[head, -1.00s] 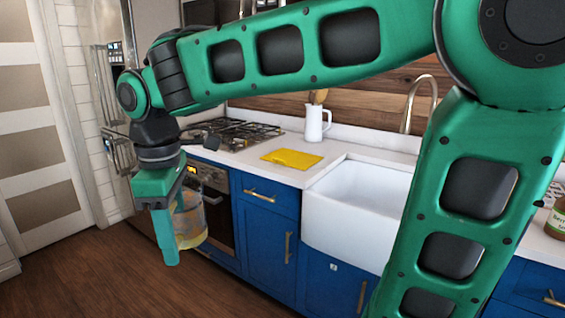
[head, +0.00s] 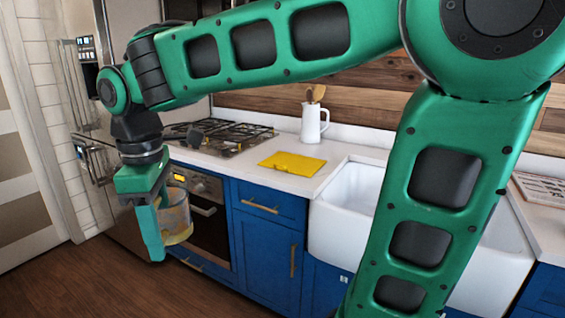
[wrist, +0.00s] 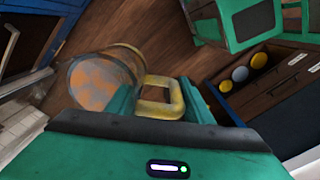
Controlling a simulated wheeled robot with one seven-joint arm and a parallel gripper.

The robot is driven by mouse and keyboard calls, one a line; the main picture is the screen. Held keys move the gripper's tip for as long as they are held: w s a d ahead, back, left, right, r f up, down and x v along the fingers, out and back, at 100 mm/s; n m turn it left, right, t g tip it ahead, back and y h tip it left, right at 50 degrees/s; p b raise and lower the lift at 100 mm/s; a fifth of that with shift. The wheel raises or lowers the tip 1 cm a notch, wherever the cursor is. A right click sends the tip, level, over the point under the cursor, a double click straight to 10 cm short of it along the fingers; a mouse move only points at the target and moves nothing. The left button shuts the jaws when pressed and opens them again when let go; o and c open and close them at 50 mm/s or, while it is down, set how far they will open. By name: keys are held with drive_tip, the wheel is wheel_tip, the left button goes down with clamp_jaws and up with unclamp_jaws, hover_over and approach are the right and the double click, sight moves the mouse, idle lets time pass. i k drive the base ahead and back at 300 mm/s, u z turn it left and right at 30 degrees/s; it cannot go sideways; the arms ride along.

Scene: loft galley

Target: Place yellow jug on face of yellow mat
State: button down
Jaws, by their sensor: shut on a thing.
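The yellow jug (head: 177,217) is a see-through vessel with a yellow handle and an orange-yellow tint. My gripper (head: 150,232) holds it in the air at the left, in front of the oven and below counter height. In the wrist view the jug's clear body (wrist: 100,80) lies left of the fingers, and its yellow handle (wrist: 160,97) is between them. My gripper (wrist: 163,108) is shut on the handle. The yellow mat (head: 292,163) lies flat on the white counter, between the stove and the sink, with nothing on it.
A white pitcher (head: 313,123) holding wooden utensils stands behind the mat. The gas stove (head: 220,136) is left of the mat, and the white sink (head: 345,213) is to its right. Blue cabinets (head: 265,235) front the counter. The wooden floor below the jug is clear.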

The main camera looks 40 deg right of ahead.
sight(291, 164)
drive_tip(key=z, duration=0.2)
drive_tip(key=i, duration=0.75)
drive_tip(key=z, duration=0.85)
drive_tip(key=i, duration=0.65)
drive_tip(key=z, duration=0.3)
